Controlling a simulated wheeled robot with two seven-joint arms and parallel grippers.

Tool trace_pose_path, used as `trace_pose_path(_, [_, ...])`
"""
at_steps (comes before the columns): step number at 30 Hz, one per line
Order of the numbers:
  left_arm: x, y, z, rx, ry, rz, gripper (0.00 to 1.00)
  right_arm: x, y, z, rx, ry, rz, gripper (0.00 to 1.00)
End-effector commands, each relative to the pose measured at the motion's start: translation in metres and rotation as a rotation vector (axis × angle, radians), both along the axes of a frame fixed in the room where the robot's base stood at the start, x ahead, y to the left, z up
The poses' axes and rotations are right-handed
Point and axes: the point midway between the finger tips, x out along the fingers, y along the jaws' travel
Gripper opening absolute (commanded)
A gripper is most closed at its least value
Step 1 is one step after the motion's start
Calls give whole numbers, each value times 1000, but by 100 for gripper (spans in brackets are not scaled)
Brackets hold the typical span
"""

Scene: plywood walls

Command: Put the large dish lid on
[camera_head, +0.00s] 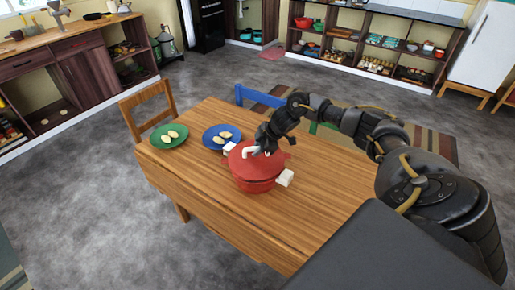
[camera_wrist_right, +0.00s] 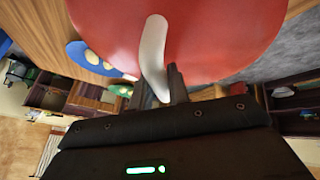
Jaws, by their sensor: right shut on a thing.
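The large red dish lid (camera_head: 240,160) has a curved white handle. It is over the red dish (camera_head: 262,183), which stands on the wooden table with pale handles at its sides. The lid looks slightly off to the left of the dish; whether it rests on the rim I cannot tell. My right gripper (camera_head: 258,150) is shut on the lid's handle. In the right wrist view, the gripper (camera_wrist_right: 163,88) has the white handle (camera_wrist_right: 153,50) between its fingers, and the red lid (camera_wrist_right: 215,35) fills the top. My left gripper is not in view.
A blue plate (camera_head: 221,129) and a green plate (camera_head: 160,138), each with pale food pieces, lie left of the dish on the table (camera_head: 290,225). A wooden chair (camera_head: 145,107) and a blue chair (camera_head: 250,95) stand behind. The table's front half is clear.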

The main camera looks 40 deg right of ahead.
Motion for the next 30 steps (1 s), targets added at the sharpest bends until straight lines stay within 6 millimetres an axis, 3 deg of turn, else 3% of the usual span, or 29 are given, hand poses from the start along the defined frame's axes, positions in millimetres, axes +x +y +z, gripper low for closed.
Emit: trace_pose_path(30, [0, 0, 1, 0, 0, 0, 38, 0, 0, -12, 0, -2, -2, 0])
